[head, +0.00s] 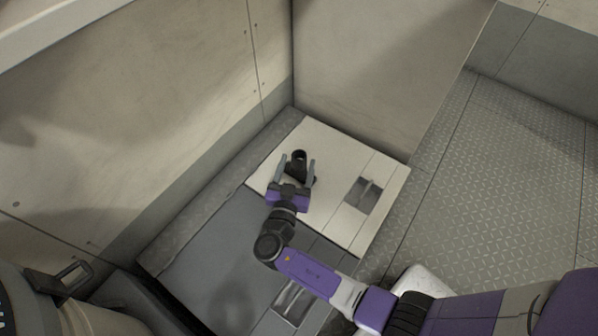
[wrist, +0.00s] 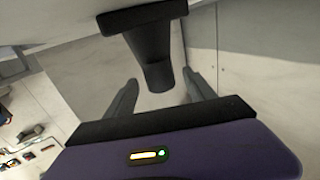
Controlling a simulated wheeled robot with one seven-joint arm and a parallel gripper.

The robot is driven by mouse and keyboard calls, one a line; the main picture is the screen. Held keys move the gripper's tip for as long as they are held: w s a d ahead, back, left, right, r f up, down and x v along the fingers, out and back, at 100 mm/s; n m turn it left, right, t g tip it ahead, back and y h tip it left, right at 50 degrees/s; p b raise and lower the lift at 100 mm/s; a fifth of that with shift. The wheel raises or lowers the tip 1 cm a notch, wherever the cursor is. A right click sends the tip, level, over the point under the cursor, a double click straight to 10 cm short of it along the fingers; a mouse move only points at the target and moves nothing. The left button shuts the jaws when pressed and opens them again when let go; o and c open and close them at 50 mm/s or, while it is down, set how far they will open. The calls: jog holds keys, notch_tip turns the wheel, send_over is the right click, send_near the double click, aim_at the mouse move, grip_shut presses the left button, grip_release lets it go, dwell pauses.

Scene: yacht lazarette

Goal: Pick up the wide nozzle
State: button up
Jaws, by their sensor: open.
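The wide nozzle (head: 299,163) is a dark, black piece on the pale panel in the corner. My gripper (head: 298,165) is open, with its two grey fingers on either side of the nozzle. In the wrist view the nozzle (wrist: 152,48) shows a wide, flat bar and a narrower round neck that extends between the fingers of my gripper (wrist: 160,92). I see a gap between the neck and each finger there. I cannot tell whether either finger touches it. The purple gripper body hides part of the panel in front of the nozzle.
The pale panel (head: 335,220) has a recessed latch (head: 363,194) right of my gripper. Tall pale walls (head: 150,110) rise close at the left and behind. A dark grey panel (head: 215,270) lies in front, and patterned floor (head: 500,170) is clear at the right.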

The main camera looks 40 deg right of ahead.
aim_at(301, 153)
jog(key=shift+b+x, duration=0.4)
jog(key=shift+x, duration=2.45)
jog(key=shift+c, duration=0.4)
grip_shut()
